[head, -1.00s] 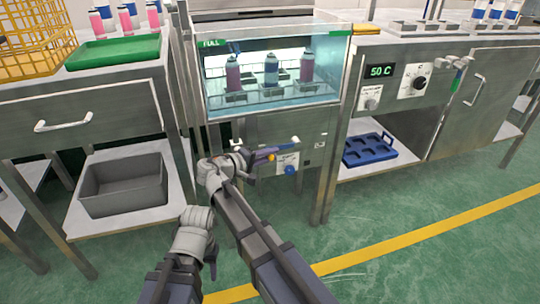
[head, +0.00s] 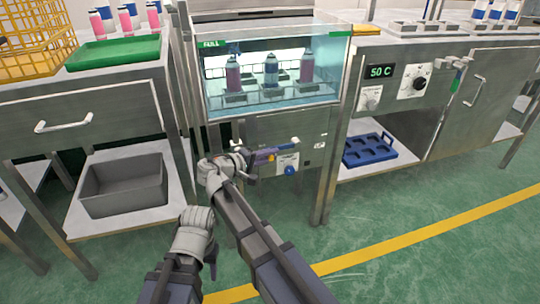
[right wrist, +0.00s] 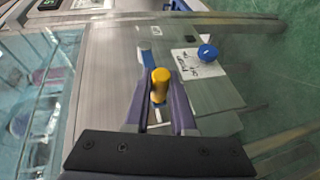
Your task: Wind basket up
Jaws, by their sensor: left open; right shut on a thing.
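A glass-fronted tank (head: 225,112) holds a basket (head: 268,92) with a few spray cans (head: 271,70) standing upright in it. On the steel panel below the tank is a crank with a yellow knob (right wrist: 160,84). My right gripper (head: 266,156) is at this panel, and its jaws are shut on the yellow knob in the right wrist view (right wrist: 160,105). My left gripper (head: 212,264) is open and empty, low in front of the tank stand, away from the crank. Its fingers are partly hidden by its wrist.
A blue knob (head: 289,170) and a white label sit right of the crank. A grey bin (head: 125,184) is on the left shelf, a green tray (head: 115,52) above it. A blue rack (head: 369,149) lies in the right shelf. The floor in front is clear.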

